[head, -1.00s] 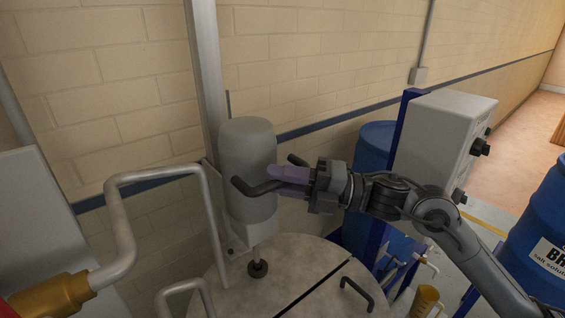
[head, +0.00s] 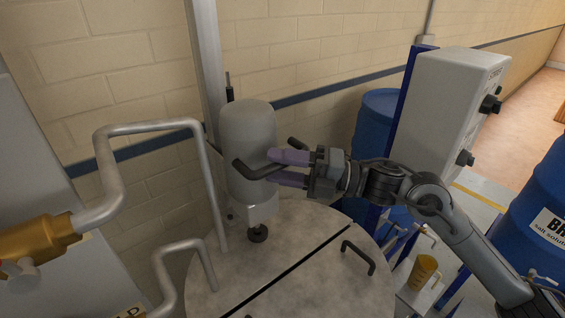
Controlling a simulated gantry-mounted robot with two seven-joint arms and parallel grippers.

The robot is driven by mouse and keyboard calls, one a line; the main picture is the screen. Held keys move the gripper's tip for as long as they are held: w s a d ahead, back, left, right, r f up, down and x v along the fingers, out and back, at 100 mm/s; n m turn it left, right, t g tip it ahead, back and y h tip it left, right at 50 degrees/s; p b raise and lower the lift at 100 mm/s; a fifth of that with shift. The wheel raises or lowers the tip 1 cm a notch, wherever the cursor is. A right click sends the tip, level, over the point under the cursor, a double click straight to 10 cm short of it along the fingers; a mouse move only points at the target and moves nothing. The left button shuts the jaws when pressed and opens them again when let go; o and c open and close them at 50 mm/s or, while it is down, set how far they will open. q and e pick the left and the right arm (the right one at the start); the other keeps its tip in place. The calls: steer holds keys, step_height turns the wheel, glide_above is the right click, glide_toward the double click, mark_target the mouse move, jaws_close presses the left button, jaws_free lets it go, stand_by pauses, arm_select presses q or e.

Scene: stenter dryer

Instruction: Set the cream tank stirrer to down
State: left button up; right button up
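The cream tank stirrer (head: 248,135) is a grey cylindrical motor on a metal post at the back of the round tank lid (head: 318,232). Dark handle bars stick out from it; the near bar (head: 246,169) bends across its front. Its short shaft meets a black collar (head: 258,233) at the lid, with little shaft showing. My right gripper (head: 276,167) is at the right side of the motor, its two purple fingers spread apart with a gap, above and below the near bar's end. Whether they touch the bar is hard to tell. My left gripper is out of view.
A bent steel pipe (head: 150,128) with a brass fitting (head: 40,238) stands at left. A black lid handle (head: 358,257) is on the tank. A grey control box (head: 445,115), blue drums (head: 540,225) and a yellow jug (head: 423,271) are at right.

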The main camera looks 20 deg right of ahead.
steer(key=shift+d+r, duration=0.1)
steer(key=shift+r, duration=0.05)
steer(key=b+v, duration=0.1)
steer(key=v, duration=0.9)
steer(key=shift+s+d, duration=0.25)
stand_by(0.4)
